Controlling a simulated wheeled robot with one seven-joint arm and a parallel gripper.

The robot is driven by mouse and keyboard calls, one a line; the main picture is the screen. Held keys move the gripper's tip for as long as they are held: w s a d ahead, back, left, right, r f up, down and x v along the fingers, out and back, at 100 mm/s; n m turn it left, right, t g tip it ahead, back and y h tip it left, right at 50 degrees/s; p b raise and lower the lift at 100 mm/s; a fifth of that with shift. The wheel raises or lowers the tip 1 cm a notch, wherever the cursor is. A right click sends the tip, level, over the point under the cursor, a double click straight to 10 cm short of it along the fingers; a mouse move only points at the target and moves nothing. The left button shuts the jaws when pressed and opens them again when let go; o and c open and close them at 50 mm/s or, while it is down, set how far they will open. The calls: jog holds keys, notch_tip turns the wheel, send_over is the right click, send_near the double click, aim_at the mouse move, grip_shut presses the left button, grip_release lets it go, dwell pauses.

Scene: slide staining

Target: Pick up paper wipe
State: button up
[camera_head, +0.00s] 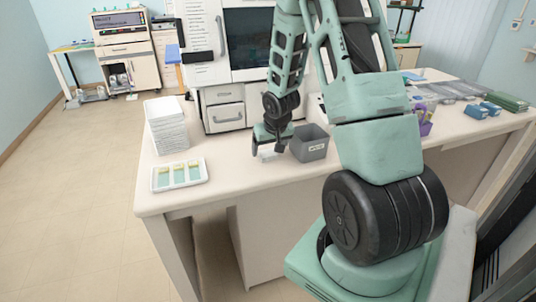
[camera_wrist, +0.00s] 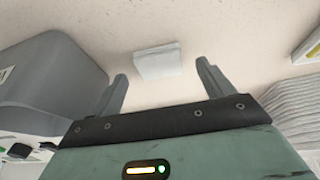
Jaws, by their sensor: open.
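The paper wipe (camera_wrist: 158,61) is a small white folded pad lying flat on the pale bench top. In the wrist view it sits at the upper middle, ahead of and between the two fingertips. In the head view the wipe (camera_head: 267,157) is a small white patch at the fingertips. My gripper (camera_head: 267,150) points down at the bench, close to the wipe. In the wrist view my gripper (camera_wrist: 162,73) has its fingers spread wide with nothing held between them. I cannot tell how high the fingertips are above the bench.
A grey bin (camera_head: 310,143) stands just right of my gripper; the bin also shows at left in the wrist view (camera_wrist: 45,60). A white stack (camera_head: 166,130) and a white tray (camera_head: 156,181) with several slides are to the left. A large white machine (camera_head: 203,70) stands behind.

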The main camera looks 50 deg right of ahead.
aim_at(269, 154)
jog(key=shift+x, duration=0.9)
jog(key=c, duration=1.1)
jog(key=shift+o, duration=0.2)
notch_tip(269, 154, up, 10)
